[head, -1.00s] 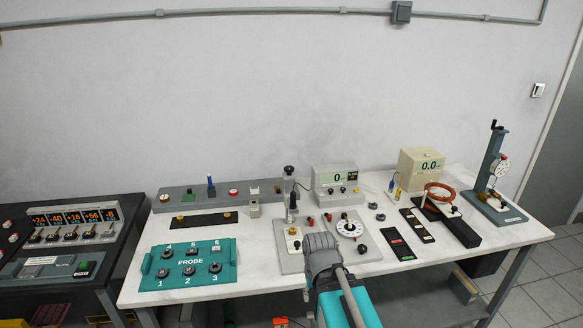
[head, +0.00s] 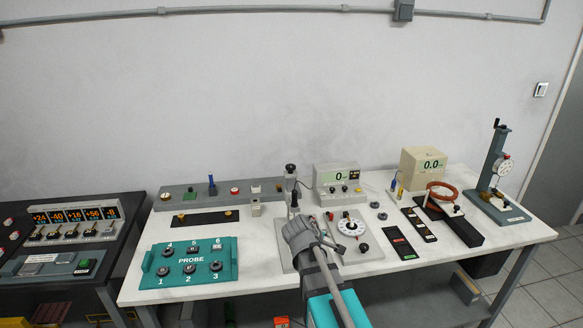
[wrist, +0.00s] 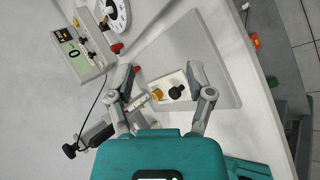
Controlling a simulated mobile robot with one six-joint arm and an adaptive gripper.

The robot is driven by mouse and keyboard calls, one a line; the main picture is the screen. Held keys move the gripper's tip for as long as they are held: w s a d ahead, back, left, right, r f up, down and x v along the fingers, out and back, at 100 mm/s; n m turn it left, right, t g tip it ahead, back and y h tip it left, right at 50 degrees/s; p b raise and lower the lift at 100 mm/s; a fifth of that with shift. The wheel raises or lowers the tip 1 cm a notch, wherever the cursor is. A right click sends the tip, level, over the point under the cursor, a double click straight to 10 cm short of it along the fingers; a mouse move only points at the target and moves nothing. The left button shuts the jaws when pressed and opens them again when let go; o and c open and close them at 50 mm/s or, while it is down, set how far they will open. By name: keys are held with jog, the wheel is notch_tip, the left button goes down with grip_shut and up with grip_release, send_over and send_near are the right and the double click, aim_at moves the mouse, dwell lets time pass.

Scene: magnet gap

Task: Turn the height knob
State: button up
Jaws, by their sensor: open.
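My gripper (wrist: 163,80) is open and empty in the wrist view, its two grey fingers spread. Between and beyond the fingers, a cream block (wrist: 168,88) on a grey base plate carries a black knob (wrist: 177,92) and a brass knob (wrist: 157,94). A second black knob (wrist: 70,150) tops a post at lower left; it also shows in the head view (head: 291,169). No label tells me which is the height knob. In the head view, the grey end of my arm covers the cream block and part of the plate.
A white dial (head: 351,227) and a meter reading 0 (head: 337,177) stand right of and behind my arm. A teal probe panel (head: 190,263) lies to the left. Black strips (head: 399,243) and a dial-gauge stand (head: 497,170) are to the right.

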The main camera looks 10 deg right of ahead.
jog(key=w+a+r+n+t+h, duration=0.2)
jog(key=w+r+n+t, duration=0.4)
jog(key=w+n, duration=0.45)
jog(key=n+t+y+b, duration=0.15)
jog(key=n+t, duration=0.35)
jog(key=n, duration=0.6)
send_near(291, 169)
jog(key=shift+a, duration=0.3)
jog(key=shift+w, duration=0.1)
jog(key=x, duration=1.3)
jog(key=shift+w+d, duration=0.1)
jog(key=shift+w, duration=0.2)
jog(key=c, duration=0.9)
